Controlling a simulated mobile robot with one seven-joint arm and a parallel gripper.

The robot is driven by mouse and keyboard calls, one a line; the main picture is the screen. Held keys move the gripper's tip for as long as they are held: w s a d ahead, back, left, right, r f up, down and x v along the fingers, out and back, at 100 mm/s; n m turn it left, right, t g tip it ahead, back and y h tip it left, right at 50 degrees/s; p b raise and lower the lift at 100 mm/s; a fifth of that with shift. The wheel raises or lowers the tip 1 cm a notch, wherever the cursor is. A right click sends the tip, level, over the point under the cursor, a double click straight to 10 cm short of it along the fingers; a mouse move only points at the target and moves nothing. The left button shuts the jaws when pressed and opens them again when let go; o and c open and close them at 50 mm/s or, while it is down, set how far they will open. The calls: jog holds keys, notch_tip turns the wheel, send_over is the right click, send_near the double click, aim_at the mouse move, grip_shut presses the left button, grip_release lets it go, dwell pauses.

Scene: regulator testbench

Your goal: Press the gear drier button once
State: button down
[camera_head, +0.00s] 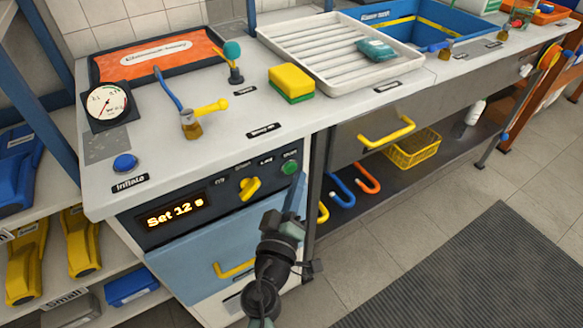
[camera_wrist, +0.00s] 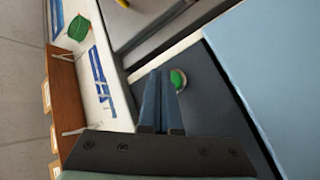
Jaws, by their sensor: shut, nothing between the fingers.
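The gear drier has a dark panel (camera_head: 222,205) on the front of the bench, with a lit display (camera_head: 173,212) reading "Set 12 s" and a yellow knob (camera_head: 250,187). Its round green button (camera_head: 289,167) sits at the panel's right end. The button also shows in the wrist view (camera_wrist: 178,79), just beside the fingertips. My gripper (camera_head: 301,182) is shut and empty, its fingers pointing toward the panel just below and right of the button. In the wrist view the fingers (camera_wrist: 163,74) are together. I cannot tell whether they touch the button.
A blue drier door (camera_head: 205,248) with a yellow handle lies below the panel. On the countertop are a blue button (camera_head: 125,162) labelled "Inflate", a gauge (camera_head: 108,104), a yellow-handled valve (camera_head: 205,110) and a sponge (camera_head: 291,83). A drawer (camera_head: 350,140) is to the right; the floor there is clear.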

jog(key=shift+w, duration=0.1)
dwell(0.4)
jog(key=shift+w+a, duration=0.25)
jog(key=shift+w+a+b, duration=0.3)
jog(key=shift+w+b, duration=0.1)
jog(key=shift+b, duration=0.15)
dwell(0.6)
jog(key=shift+s+d, duration=0.1)
jog(key=shift+s, duration=0.05)
jog(key=shift+s+d, duration=0.4)
jog(key=shift+s, duration=0.2)
jog(key=shift+s+d, duration=0.75)
jog(key=shift+s, duration=0.25)
jog(key=shift+s+d, duration=0.75)
jog(key=shift+s, duration=0.25)
